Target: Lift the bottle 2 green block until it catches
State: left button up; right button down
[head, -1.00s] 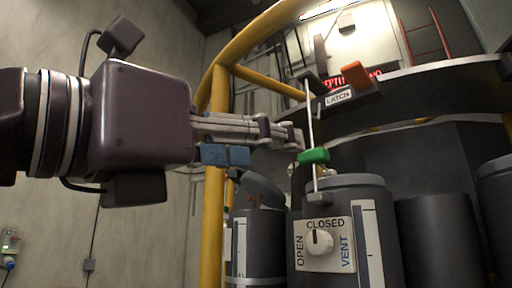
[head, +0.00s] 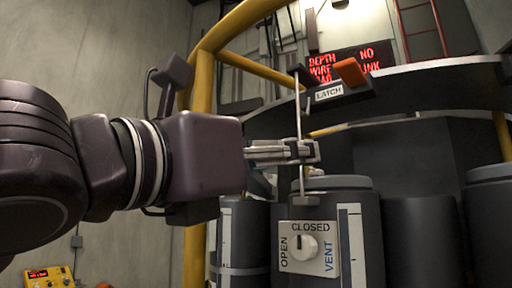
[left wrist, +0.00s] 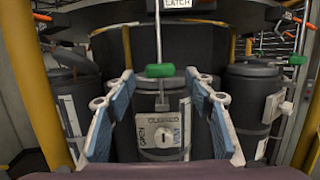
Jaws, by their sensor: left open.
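The green block (left wrist: 160,70) sits on a thin upright rod above a dark bottle (left wrist: 120,150) in the left wrist view. In the head view the block is hidden behind my left gripper (head: 314,151). That gripper reaches in from the left across the rod (head: 299,105). In the left wrist view its blue-padded fingers (left wrist: 160,77) are spread wide, with the block in the gap between their tips and clear space on both sides. How deep the block lies between the fingers is unclear. A LATCH label (head: 328,92) and orange tab (head: 351,72) are at the rod's top.
A valve plate (head: 325,265) with a knob marked OPEN, CLOSED and VENT is on the bottle below. Another green block (left wrist: 297,60) hangs on a rod at right. A yellow post (head: 197,225) and curved rail stand near my arm. A red-lettered display (head: 322,68) is behind.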

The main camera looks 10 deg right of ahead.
pick_arm(q)
jog(key=p+x, duration=0.2)
jog(key=x, duration=0.2)
jog(key=shift+w+d+r, duration=0.1)
jog(key=shift+w+d, duration=0.1)
jog(key=shift+d, duration=0.05)
dwell(0.4)
jog(key=shift+c, duration=0.5)
